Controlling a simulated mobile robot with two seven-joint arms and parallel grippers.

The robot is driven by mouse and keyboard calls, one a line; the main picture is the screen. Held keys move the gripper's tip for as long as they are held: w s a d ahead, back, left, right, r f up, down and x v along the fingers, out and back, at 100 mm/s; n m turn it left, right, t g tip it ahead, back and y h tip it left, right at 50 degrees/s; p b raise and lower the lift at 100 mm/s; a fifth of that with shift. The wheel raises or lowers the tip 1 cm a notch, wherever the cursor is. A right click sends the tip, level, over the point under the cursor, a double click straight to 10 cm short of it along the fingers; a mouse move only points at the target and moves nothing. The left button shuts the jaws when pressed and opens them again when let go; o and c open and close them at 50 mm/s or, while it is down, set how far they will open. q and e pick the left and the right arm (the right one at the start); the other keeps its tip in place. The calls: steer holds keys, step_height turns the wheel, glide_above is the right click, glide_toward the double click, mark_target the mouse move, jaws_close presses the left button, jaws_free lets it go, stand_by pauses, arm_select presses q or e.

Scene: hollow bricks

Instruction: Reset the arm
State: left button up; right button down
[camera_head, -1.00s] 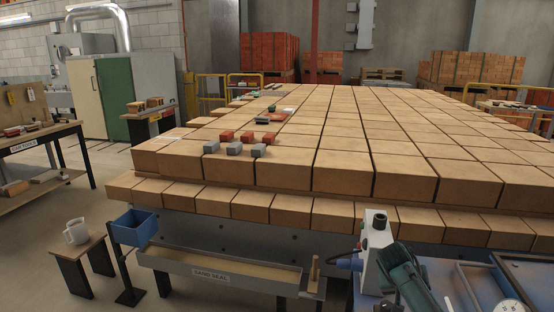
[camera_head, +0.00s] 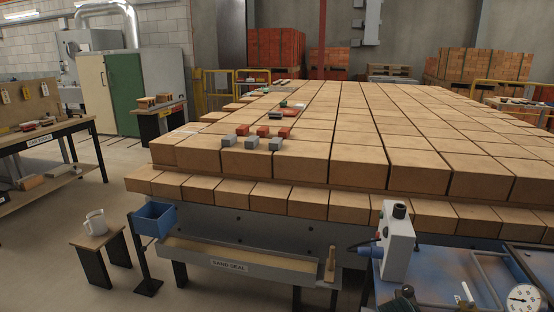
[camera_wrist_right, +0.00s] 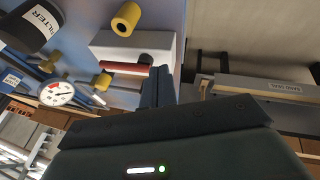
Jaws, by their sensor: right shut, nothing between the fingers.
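My right gripper (camera_wrist_right: 158,86) shows in the right wrist view as two dark fingers close together, shut with nothing between them. Behind the fingers are a white unit with a red bar and yellow knobs, and a round gauge (camera_wrist_right: 57,93). In the head view a dark piece, probably part of my right arm, shows only at the bottom edge, beside a white boxy unit (camera_head: 397,245) with a black cap. The right fingertips cannot be made out there. My left gripper is in neither current view.
A big table of tan blocks (camera_head: 330,170) fills the middle, with several small grey and red bricks (camera_head: 263,131) on it. Floor is clear at left.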

steer(key=s+a+r+n+y, duration=0.1)
steer(key=s+a+r+y, duration=0.2)
steer(key=s, duration=1.1)
steer(key=s+a+r+n+y, duration=0.15)
steer(key=s+a, duration=0.25)
steer(key=s, duration=0.9)
steer(key=w+a+f+n+t+y+p, duration=0.1)
steer(key=w+a+f+t+y+p, duration=0.1)
steer(key=w+a+t, duration=0.4)
steer(key=shift+a+f+t+y+p, duration=0.35)
steer(key=shift+a+f+t+p, duration=0.05)
steer(key=shift+f, duration=0.25)
steer(key=shift+w, duration=0.1)
